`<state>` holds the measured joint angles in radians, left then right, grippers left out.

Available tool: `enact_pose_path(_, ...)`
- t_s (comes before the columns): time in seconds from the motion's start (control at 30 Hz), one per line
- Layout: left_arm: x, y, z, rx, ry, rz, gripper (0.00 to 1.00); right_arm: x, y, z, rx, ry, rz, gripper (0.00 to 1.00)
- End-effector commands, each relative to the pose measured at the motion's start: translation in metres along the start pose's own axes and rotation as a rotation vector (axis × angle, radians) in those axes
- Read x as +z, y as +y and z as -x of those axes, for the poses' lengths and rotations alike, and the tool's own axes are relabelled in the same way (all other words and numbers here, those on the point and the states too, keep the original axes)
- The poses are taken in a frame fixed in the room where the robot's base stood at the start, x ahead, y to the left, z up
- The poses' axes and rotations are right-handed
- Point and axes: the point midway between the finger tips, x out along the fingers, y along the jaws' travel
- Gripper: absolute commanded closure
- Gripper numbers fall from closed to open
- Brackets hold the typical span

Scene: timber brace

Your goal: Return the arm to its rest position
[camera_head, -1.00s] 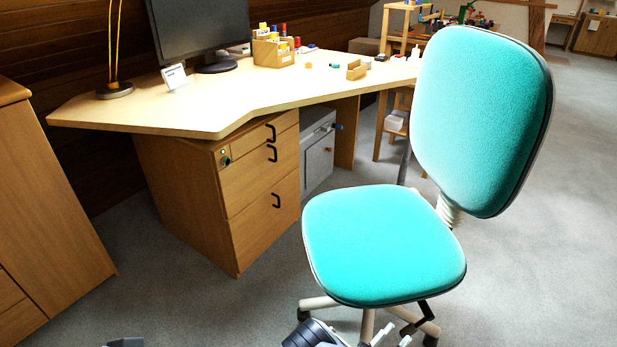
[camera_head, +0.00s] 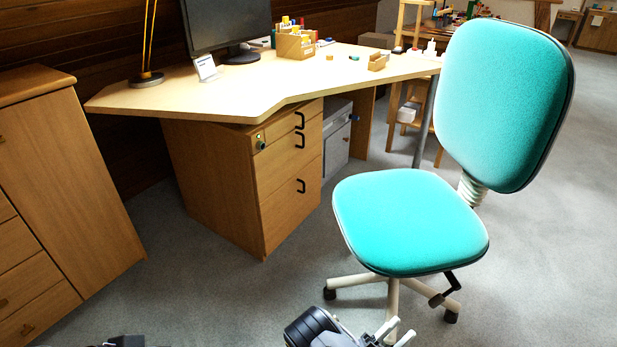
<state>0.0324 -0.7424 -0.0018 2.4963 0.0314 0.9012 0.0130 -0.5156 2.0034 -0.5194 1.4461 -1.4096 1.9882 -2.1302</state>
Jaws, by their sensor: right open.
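My right gripper (camera_head: 391,336) shows at the bottom edge of the head view, right of centre. Its pale fingers are apart, with nothing seen between them. Part of it is cut off by the frame edge. It appears in front of the base of the teal office chair (camera_head: 410,222); I cannot tell how far apart they are. A dark part of my right arm is beside it. Only a small dark piece, probably of my left arm, shows at the bottom left; no left gripper is seen.
A wooden desk (camera_head: 215,100) with a monitor (camera_head: 228,22), a pen organiser (camera_head: 295,44) and a drawer unit (camera_head: 287,185) stands behind the chair. A wooden cabinet (camera_head: 65,180) stands at the left. Grey carpet (camera_head: 215,285) is clear between cabinet and chair.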

Motion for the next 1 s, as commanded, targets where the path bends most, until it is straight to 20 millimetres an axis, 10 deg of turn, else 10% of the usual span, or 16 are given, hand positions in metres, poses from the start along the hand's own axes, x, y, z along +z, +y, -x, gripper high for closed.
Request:
enact_pose_path(0.57,0.004,-0.003,-0.007,0.000,0.000,0.000,0.64,-0.045,0.011,-0.067,0.449,0.342,-0.276,0.54)
enact_pose_path(1.0,0.011,-0.009,-0.021,0.000,0.000,0.000,0.64,-0.149,0.023,-0.085,1.035,1.289,-0.873,0.54)
